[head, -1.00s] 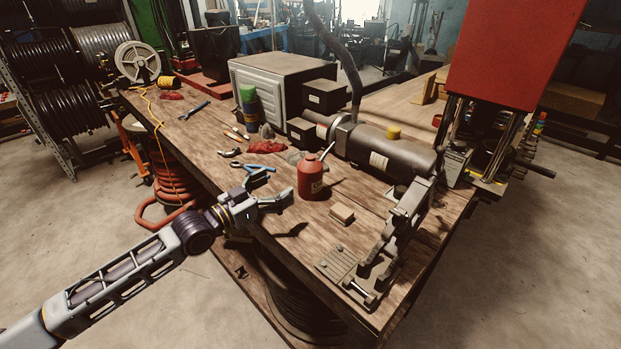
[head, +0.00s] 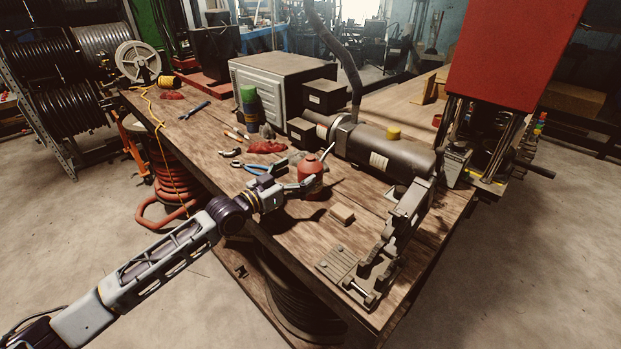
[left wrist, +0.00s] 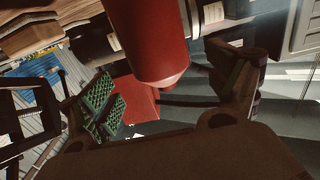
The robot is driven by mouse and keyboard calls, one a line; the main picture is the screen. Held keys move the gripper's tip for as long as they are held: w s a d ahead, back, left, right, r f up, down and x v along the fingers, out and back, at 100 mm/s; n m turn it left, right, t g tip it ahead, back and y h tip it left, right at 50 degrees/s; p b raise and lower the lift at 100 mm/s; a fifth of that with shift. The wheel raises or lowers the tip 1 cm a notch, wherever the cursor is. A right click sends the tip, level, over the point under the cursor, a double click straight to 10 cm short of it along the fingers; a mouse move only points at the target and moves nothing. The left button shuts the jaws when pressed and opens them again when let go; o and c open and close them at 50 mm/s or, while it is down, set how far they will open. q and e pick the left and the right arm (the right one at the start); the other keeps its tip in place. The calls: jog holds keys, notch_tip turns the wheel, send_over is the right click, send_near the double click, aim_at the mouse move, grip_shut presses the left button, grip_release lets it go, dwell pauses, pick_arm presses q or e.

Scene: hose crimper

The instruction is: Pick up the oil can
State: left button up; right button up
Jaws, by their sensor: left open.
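The red oil can (head: 311,168) stands upright on the wooden workbench, with its thin spout pointing up and right. In the head view my left gripper (head: 294,180) is at the can, and one finger covers part of its lower front. In the left wrist view the can's red body (left wrist: 148,40) lies between the two open fingers of the gripper (left wrist: 172,105), nearer the top of the picture. I cannot tell whether a finger touches it. My right gripper is not in view.
Blue-handled pliers (head: 266,168) and a red rag (head: 266,146) lie left of and behind the can. A small wooden block (head: 341,214) lies in front. The grey crimper cylinder (head: 395,155) and a metal clamp stand (head: 398,225) are to the right.

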aim_at(311, 169)
pick_arm(q)
jog(key=shift+w+d, duration=0.15)
jog(key=shift+d, duration=0.05)
jog(key=shift+w+d+f, duration=0.1)
jog(key=shift+w+d, duration=0.15)
jog(key=shift+f+x, duration=0.2)
jog(key=shift+x, duration=1.35)
jog(key=shift+w+d, duration=0.35)
jog(key=shift+w, duration=0.05)
jog(key=shift+w+d, duration=0.1)
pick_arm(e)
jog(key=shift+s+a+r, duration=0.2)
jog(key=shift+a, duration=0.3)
pick_arm(q)
jog(key=shift+c, duration=0.3)
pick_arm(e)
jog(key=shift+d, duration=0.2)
